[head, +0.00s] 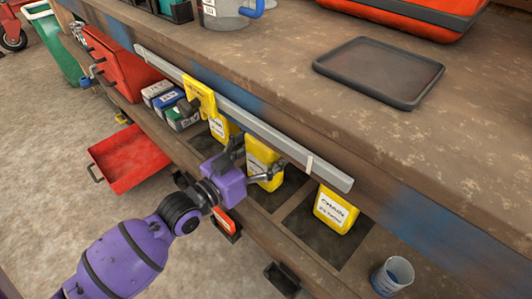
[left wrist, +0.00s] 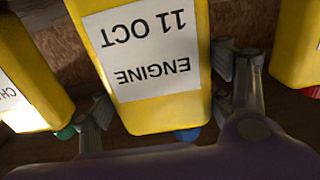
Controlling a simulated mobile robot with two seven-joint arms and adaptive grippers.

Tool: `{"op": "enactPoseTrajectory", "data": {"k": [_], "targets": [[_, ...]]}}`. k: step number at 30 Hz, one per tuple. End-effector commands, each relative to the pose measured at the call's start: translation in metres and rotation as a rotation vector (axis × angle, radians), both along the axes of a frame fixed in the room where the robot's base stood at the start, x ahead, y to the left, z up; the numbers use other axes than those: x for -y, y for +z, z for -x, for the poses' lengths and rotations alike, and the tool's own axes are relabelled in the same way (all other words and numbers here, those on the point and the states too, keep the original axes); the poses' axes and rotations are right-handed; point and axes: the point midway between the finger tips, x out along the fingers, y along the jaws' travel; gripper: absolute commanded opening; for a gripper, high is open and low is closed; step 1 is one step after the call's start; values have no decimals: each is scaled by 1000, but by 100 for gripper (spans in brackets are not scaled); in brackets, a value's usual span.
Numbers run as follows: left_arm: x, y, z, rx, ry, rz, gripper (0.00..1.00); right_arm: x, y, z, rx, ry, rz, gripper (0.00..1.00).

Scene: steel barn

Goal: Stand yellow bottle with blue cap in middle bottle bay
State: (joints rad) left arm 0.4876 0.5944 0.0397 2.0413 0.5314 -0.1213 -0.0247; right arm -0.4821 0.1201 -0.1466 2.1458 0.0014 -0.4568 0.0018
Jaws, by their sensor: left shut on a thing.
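The yellow bottle with a white label (head: 262,156) is between the fingers of my left gripper (head: 259,166), which is shut on it. It stands about upright at the middle bay (head: 287,189) of the lower shelf; whether its base touches the floor of the bay is hidden. In the left wrist view the bottle (left wrist: 160,110) fills the middle, its label reading "ENGINE 11 OCT" upside down, with its blue cap (left wrist: 187,134) at the lower edge. The fingers lie on either side. My right gripper is not in view.
Yellow bottles stand on either side, left (head: 219,128) and right (head: 336,208); their caps show green (left wrist: 66,132) and red (left wrist: 311,91) in the left wrist view. A grey rail (head: 240,108) and the worktop overhang the bays.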

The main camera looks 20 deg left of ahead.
Motion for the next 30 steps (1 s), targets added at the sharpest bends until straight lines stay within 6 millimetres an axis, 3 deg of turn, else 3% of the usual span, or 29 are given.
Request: {"op": "enactPoseTrajectory", "data": {"k": [11, 12, 15, 28, 30], "targets": [[0, 2, -1, 12, -1, 2, 11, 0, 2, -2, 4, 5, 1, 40], [0, -1, 0, 4, 0, 0, 78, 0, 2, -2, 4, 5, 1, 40], [0, -1, 0, 4, 0, 0, 91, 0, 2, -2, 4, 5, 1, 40], [0, 3, 0, 4, 0, 0, 93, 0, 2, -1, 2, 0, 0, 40], [-3, 2, 7, 1, 0, -2, 93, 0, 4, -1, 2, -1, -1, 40]]}}
